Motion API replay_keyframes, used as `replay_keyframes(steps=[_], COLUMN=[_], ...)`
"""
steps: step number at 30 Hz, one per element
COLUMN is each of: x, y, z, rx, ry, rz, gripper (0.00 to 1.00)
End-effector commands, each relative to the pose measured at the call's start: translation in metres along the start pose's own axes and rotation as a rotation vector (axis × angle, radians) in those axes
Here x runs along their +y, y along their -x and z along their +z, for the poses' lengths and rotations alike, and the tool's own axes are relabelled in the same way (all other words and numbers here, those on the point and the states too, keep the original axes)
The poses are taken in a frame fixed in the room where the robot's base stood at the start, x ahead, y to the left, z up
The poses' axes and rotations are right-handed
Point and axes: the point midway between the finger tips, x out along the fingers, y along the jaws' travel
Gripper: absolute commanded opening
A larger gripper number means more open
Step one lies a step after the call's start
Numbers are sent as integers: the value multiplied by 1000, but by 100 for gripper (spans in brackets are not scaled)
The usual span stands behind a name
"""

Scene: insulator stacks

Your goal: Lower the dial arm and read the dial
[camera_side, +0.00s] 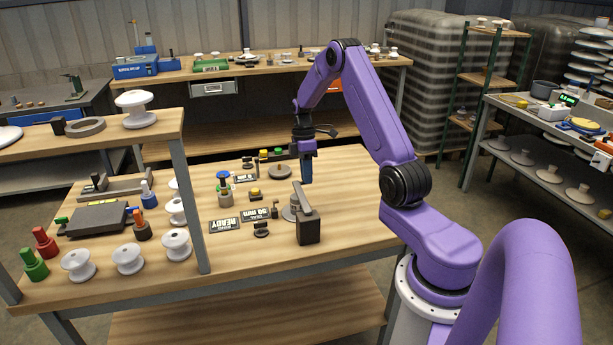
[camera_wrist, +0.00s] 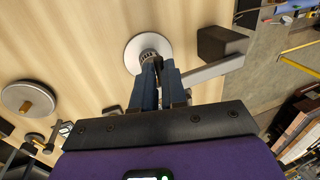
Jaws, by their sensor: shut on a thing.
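The dial arm is a grey bar (camera_side: 304,197) rising at a tilt from a dark block (camera_side: 308,230) on the wooden table. In the wrist view the bar (camera_wrist: 215,70) runs from the dark block (camera_wrist: 222,45) to between my fingers. My gripper (camera_side: 306,185) points down and is shut on the bar near its free end; the fingers (camera_wrist: 159,68) hide that end. A round metal disc (camera_side: 289,213) with a ridged post stands beside the block; it also shows in the wrist view (camera_wrist: 131,55). I cannot make out a dial face or reading.
Signs reading READY (camera_side: 225,226) and 50 mm (camera_side: 256,214) lie left of the block. A disc with a brass knob (camera_side: 280,171) sits behind. White insulators (camera_side: 128,258) and coloured pieces crowd the left. The table right of the block is bare.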

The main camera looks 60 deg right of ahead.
Motion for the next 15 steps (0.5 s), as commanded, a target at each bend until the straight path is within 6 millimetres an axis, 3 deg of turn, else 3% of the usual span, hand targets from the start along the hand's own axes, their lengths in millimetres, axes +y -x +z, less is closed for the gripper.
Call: replay_keyframes(steps=[1,2,3,4,15], x=[-7,-8,-8,-7,-4], y=[-5,-5,-5,-5,2], z=[-1,-1,-1,-1,-1], rx=[-4,-4,-4,-4,-2], ry=[2,2,2,2,1], rz=[-31,-31,-32,-31,-18], gripper=[0,22,35,38,38])
